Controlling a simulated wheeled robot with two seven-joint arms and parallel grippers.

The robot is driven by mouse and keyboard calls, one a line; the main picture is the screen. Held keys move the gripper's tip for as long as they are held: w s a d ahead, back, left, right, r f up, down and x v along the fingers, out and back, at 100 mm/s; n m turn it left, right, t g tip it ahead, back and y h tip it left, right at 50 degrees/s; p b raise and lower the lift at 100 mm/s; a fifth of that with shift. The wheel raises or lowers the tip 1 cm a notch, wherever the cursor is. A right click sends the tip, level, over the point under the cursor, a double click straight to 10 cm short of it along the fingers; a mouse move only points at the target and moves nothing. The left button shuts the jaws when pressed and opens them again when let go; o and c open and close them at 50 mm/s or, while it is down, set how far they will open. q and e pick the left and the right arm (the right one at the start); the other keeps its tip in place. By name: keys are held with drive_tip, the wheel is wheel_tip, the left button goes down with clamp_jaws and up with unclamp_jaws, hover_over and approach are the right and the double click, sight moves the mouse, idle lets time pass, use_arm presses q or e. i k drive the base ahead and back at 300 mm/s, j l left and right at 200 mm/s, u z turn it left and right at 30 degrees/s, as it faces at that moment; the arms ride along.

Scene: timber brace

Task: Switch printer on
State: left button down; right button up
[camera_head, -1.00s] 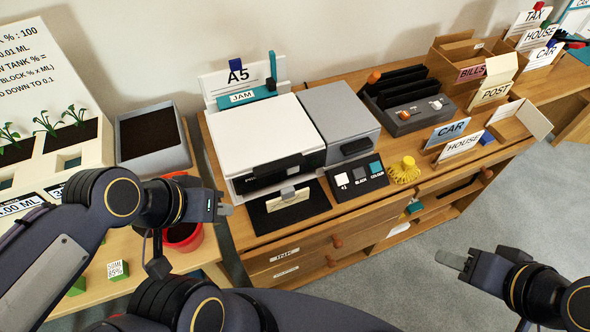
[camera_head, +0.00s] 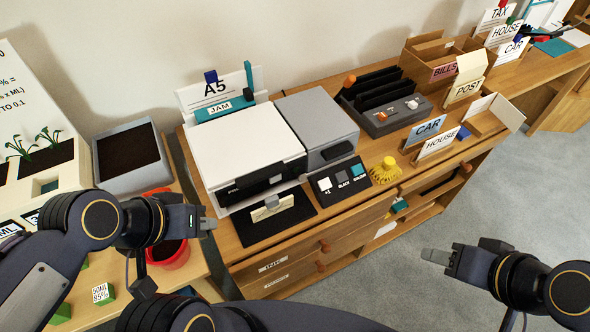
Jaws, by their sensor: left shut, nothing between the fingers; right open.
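The printer (camera_head: 238,146) is a white-topped box with a grey side unit (camera_head: 318,116) and a dark front slot, standing on the wooden desk. A black output mat (camera_head: 283,222) lies in front of it. A dark button panel (camera_head: 342,179) with white, black and teal buttons sits at its front right. I cannot make out a power switch. My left gripper (camera_head: 209,224) is shut and empty, in front of the printer's left front corner. My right gripper (camera_head: 436,257) is open and empty over the floor, right of the desk's front.
A red pot (camera_head: 170,257) stands below my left gripper. Wooden trays (camera_head: 440,54) stand further right. Grey floor is clear at right.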

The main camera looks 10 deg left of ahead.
sight(278, 178)
drive_tip(key=k+l, duration=0.1)
drive_tip(key=l, duration=0.25)
drive_tip(key=l+u, duration=0.1)
drive_tip(key=l, duration=0.25)
drive_tip(key=k+l, duration=0.15)
drive_tip(key=l, duration=0.2)
drive_tip(key=k+l+u, duration=0.1)
drive_tip(key=l, duration=0.25)
